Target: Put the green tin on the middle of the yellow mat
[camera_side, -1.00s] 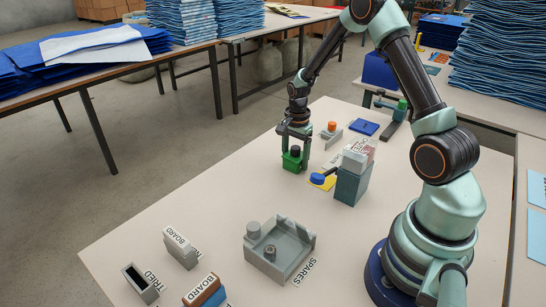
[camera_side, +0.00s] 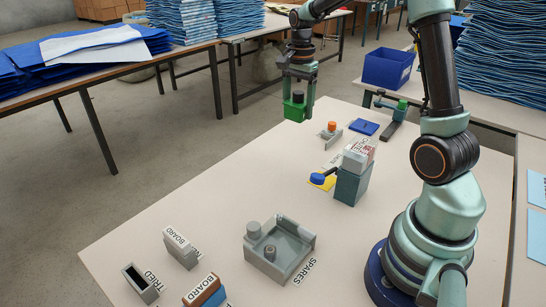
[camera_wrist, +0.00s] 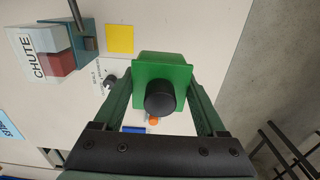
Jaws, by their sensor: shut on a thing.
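The green tin (camera_side: 294,112) with a dark knob on top is held by my gripper (camera_side: 297,100), well above the table near its far left edge. The wrist view shows the tin (camera_wrist: 144,72) between both fingers of my gripper (camera_wrist: 163,85), its dark knob facing the camera. The yellow mat (camera_side: 327,184) lies on the table, nearer the camera and to the right of the tin. A blue round piece hides part of the mat in the side view. The wrist view shows the mat (camera_wrist: 119,39) up and left of the tin, apart from it.
A chute block (camera_side: 352,186) stands right of the mat, with the blue round piece (camera_side: 317,178) beside it. An orange-topped fixture (camera_side: 332,127) and a blue mat (camera_side: 364,126) lie behind. A grey spares tray (camera_side: 306,243) and board blocks (camera_side: 180,247) sit nearer the camera.

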